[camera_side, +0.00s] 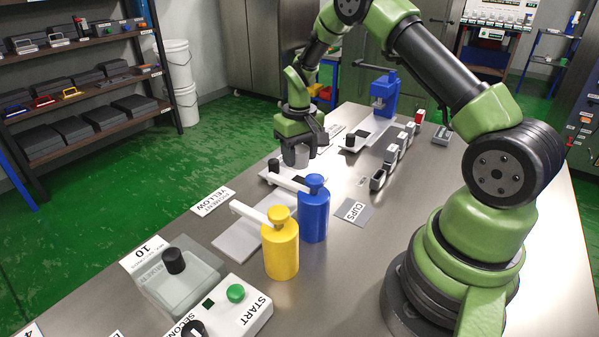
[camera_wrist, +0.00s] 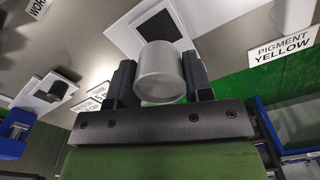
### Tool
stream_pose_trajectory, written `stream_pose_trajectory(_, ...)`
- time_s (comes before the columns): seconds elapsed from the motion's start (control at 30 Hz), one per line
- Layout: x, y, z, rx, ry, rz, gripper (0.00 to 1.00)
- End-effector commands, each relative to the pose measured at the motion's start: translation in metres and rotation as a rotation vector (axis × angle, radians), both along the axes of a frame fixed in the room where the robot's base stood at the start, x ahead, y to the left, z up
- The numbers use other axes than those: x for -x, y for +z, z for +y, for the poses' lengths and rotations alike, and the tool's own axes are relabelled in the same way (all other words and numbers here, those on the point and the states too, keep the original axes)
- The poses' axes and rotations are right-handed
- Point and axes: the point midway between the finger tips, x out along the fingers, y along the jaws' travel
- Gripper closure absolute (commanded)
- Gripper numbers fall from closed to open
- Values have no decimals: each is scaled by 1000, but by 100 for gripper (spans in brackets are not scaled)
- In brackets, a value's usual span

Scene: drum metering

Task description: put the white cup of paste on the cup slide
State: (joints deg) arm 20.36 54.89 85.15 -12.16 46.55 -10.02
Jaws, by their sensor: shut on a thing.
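The white cup of paste (camera_side: 296,157) hangs upright in my gripper (camera_side: 300,146), with a finger on each side of it. In the wrist view the cup (camera_wrist: 160,74) sits between the fingers of my gripper (camera_wrist: 160,88); its paste cannot be seen. Beyond the cup in the wrist view is a white plate (camera_wrist: 126,38) with a dark square, partly covered by the cup. In the side view a white slide plate (camera_side: 266,176) with a black knob lies below my gripper. I cannot tell the gap between cup and plate, nor which plate is the cup slide.
A blue pump bottle (camera_side: 313,215) and a yellow pump bottle (camera_side: 280,248) stand close in front, spouts pointing left. A blue press (camera_side: 384,97) stands behind, and a row of small containers (camera_side: 378,179) is to the right. The start box (camera_side: 245,308) is at the front.

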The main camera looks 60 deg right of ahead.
Motion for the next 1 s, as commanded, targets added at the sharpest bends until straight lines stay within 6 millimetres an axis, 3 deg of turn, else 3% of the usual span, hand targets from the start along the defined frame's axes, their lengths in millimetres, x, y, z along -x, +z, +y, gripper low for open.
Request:
stream_pose_trajectory(0.3,0,-42,0,-1,-1,2,78)
stream_pose_trajectory(0.77,0,-50,0,0,-2,-1,78)
stream_pose_trajectory(0.8,0,-51,0,1,-2,-2,49)
stream_pose_trajectory(0.9,0,-50,0,1,-2,-2,29)
stream_pose_trajectory(1.0,0,-50,0,1,-2,-2,29)
